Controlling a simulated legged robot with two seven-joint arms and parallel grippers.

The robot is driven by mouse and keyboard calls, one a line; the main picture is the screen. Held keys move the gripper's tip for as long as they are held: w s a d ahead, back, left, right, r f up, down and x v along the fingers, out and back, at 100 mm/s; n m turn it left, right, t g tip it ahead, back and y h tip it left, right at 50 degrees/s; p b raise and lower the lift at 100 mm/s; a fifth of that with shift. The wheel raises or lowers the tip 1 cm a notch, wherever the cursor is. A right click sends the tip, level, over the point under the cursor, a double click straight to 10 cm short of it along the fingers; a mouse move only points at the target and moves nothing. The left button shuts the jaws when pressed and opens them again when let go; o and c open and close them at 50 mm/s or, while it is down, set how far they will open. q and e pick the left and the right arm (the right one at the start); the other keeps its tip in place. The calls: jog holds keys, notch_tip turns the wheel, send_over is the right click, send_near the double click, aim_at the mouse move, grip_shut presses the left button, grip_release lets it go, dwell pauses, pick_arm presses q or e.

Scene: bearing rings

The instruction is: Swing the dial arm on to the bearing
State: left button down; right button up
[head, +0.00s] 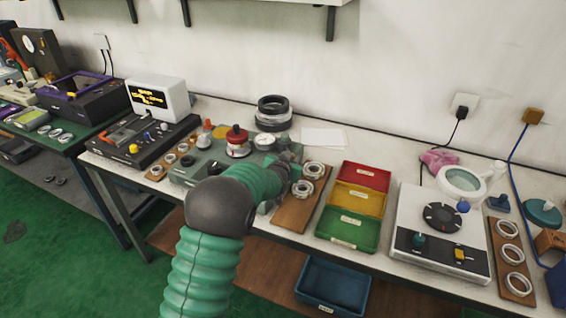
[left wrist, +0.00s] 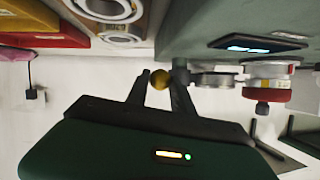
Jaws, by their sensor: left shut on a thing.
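The green bearing tester (head: 183,172) stands on the bench, and its lit display side shows in the left wrist view (left wrist: 205,28). On it is a pale ring-shaped stack, which looks like the bearing (head: 237,152), under a red cap (head: 237,134). The white-faced dial (head: 264,141) is right of the cap, apart from it in the head view. In the left wrist view the dial (left wrist: 215,80) lies between my gripper and the stack. My left gripper (left wrist: 160,84) is shut on a brass ball knob (left wrist: 159,79) beside the dial. My arm hides the tester's front in the head view.
A wooden board with bearing rings (head: 313,169) stands close right of my gripper. Red, yellow and green trays (head: 345,230) lie beyond it. Dark rings (head: 273,112) are stacked behind the tester. A white display unit (head: 160,98) stands at the left.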

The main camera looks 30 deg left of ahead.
pick_arm(q)
jog(key=shift+w+d+r, duration=0.15)
jog(key=shift+w+d, duration=0.25)
jog(key=shift+d, duration=0.4)
jog(key=shift+w+d+r, duration=0.1)
jog(key=shift+r, duration=0.05)
jog(key=c, duration=1.3)
grip_release()
jog(key=shift+c, duration=0.2)
jog(key=shift+o, duration=1.2)
jog(key=shift+w+d, duration=0.15)
jog(key=shift+d, duration=0.1)
jog(key=shift+a+f, duration=0.3)
jog(key=shift+f, duration=0.05)
